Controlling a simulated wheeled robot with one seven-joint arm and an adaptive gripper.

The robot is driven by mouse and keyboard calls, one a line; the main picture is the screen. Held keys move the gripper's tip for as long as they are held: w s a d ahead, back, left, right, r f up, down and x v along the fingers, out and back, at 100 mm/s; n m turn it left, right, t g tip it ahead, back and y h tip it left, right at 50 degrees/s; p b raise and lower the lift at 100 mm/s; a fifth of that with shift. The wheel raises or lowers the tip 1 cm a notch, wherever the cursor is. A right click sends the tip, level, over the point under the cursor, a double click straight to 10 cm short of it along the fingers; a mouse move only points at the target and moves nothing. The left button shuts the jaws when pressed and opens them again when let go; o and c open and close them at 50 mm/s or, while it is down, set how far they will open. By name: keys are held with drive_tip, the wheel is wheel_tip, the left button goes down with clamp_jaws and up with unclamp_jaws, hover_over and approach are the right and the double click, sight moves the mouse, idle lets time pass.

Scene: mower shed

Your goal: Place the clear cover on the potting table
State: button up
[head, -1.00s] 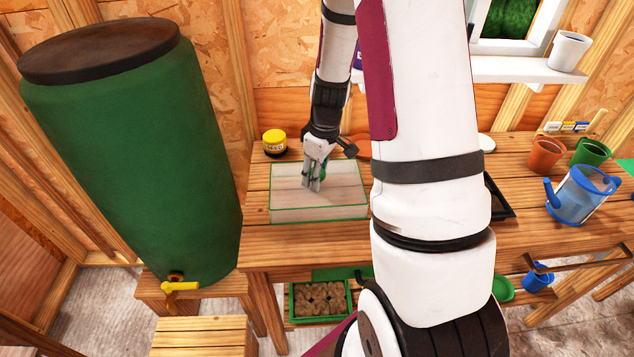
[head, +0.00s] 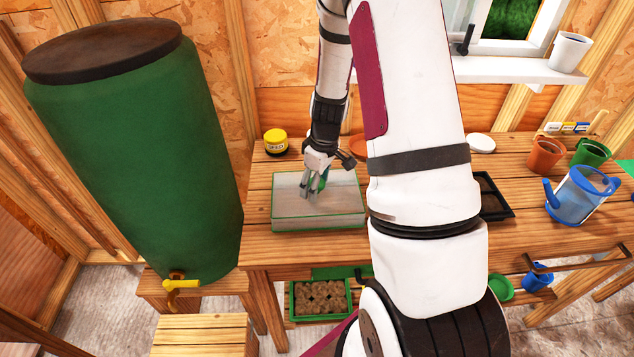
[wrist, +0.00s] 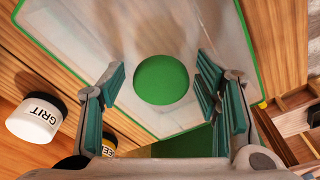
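The clear cover (head: 290,215) is a low see-through box with a green edge. It appears to rest flat on the left part of the wooden potting table (head: 420,243). My gripper (head: 312,193) is just above the cover's top. In the wrist view my gripper (wrist: 165,95) is open, its fingers standing apart on either side of a round green knob (wrist: 162,80), with gaps visible to both sides. The cover (wrist: 95,50) fills much of that view. My arm hides the middle of the table in the head view.
A yellow seed jar (head: 276,141) stands behind the cover; a white grit jar (wrist: 37,117) shows in the wrist view. A black tray (head: 494,197), pots (head: 545,154) and a blue watering can (head: 582,195) are to the right. A green barrel (head: 140,160) stands left.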

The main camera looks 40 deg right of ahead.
wheel_tip(320, 180, up, 12)
drive_tip(key=s, duration=0.1)
drive_tip(key=s+a+r+m+t, duration=0.1)
drive_tip(key=s+a+r, duration=0.2)
drive_tip(key=a+r, duration=0.3)
drive_tip(key=s+a+r+m+t, duration=0.1)
drive_tip(key=s+a+r, duration=0.25)
drive_tip(key=r, duration=0.35)
drive_tip(key=s+a+r+m+t, duration=0.2)
drive_tip(key=s+a+r, duration=0.4)
drive_tip(key=s, duration=0.5)
drive_tip(key=shift+a+h+b, duration=0.3)
drive_tip(key=shift+a+b, duration=0.1)
drive_tip(key=shift+a, duration=0.8)
drive_tip(key=shift+s, duration=0.1)
